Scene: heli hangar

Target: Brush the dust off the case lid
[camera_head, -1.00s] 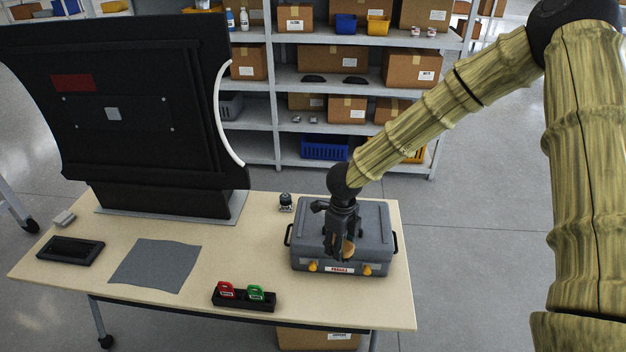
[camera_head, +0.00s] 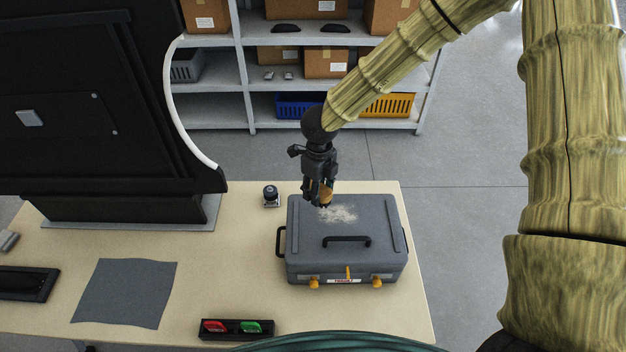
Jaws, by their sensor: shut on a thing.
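The grey case (camera_head: 300,240) sits on the right part of the table with its lid shut. A pale patch of dust (camera_head: 340,214) lies on the lid's rear middle, behind the black handle (camera_head: 347,240). My gripper (camera_head: 322,203) is at the case's rear edge, just behind and left of the dust. It is shut on a brush (camera_head: 327,191), of which an orange-brown part shows between the fingers. The brush's lower end is too small to tell whether it touches the lid.
A grey cloth (camera_head: 125,293) lies flat at left. A black holder (camera_head: 236,330) with red and green items is at the front. A small dark-topped object (camera_head: 271,196) stands behind the case's left side. A large black panel (camera_head: 80,120) stands at left.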

